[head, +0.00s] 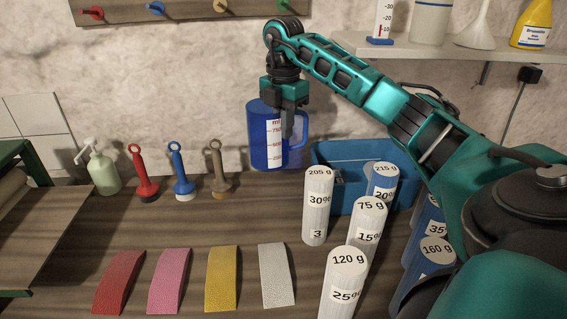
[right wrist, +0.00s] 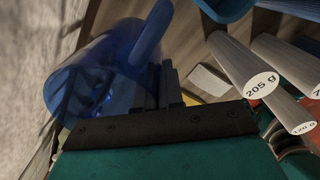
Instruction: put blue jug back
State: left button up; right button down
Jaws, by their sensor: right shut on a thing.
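The blue jug (head: 258,140), with a white measuring scale, is upright near the wall at the back of the counter. It also shows large and tilted in the right wrist view (right wrist: 85,75). My right gripper (head: 288,125) points down at the jug's rim and is shut on the jug. In the right wrist view its dark fingers (right wrist: 168,90) are at the jug's side, near the handle. I cannot tell whether the jug's base touches the counter. My left gripper is not in view.
A blue bin (head: 325,155) stands right of the jug. Several labelled cylinders (head: 317,205) stand in front of it. Red, blue and brown handled tools (head: 181,172) and a soap bottle (head: 102,170) stand left. Coloured curved blocks (head: 222,278) lie in front. A wall shelf (head: 450,52) is upper right.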

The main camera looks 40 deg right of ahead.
aim_at(284, 166)
notch_tip(284, 166, down, 10)
jog(key=shift+r, duration=0.1)
dwell(0.4)
jog(key=c, duration=1.3)
grip_release()
jog(key=shift+f, duration=0.2)
jog(key=shift+o, duration=0.2)
jog(key=shift+r, duration=0.1)
notch_tip(284, 166, up, 12)
jog(key=shift+a, duration=0.1)
